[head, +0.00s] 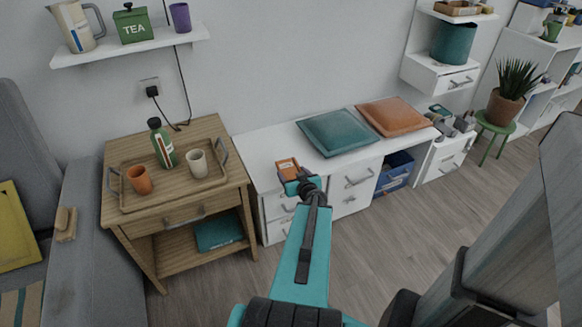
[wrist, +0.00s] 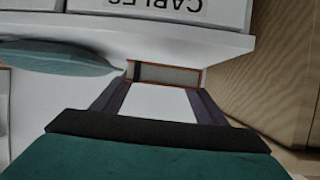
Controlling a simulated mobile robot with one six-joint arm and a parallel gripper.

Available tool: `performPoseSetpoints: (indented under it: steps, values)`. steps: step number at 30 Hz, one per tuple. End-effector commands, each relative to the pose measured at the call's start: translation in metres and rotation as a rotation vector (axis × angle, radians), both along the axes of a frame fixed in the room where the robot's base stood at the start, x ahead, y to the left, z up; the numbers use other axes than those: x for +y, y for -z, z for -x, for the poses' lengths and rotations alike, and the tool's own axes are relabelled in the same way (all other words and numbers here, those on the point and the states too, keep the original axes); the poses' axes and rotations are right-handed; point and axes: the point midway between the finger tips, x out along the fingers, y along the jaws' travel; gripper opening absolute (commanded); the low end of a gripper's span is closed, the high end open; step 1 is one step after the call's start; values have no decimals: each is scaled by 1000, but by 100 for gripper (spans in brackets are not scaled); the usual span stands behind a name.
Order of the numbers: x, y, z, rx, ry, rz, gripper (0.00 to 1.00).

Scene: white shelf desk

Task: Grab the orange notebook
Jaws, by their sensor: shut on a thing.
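The orange notebook (head: 287,166) is small and sits at my gripper's tip, over the left end of the white bench. In the wrist view the notebook (wrist: 178,76) shows edge-on, with thin orange covers, grey pages and a dark band near its left end. My gripper (head: 292,179) is shut on it; in the wrist view the two dark fingers (wrist: 163,86) reach its two ends. I cannot tell whether the notebook touches the bench top or is held just above it.
The white bench (head: 262,149) carries a teal cushion (head: 337,132) and an orange cushion (head: 393,117) to the right. A wooden side table (head: 215,132) with a tray, bottle and cups stands close on the left. The wrist view shows an upside-down CABLES label (wrist: 155,6).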

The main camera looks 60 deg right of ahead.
Motion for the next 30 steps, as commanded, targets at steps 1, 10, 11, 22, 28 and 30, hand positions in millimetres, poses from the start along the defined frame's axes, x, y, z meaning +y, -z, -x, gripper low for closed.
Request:
performPoseSetpoints:
  steps: [1,10,11,22,28,30]
  values:
    - [2,-4,2,0,1,-2,40]
    - [9,-3,10,-1,0,1,40]
    - [9,-3,10,-1,0,1,40]
    - [10,-2,11,-1,0,1,40]
    - [10,-2,11,-1,0,1,40]
    - [9,-2,11,-1,0,1,40]
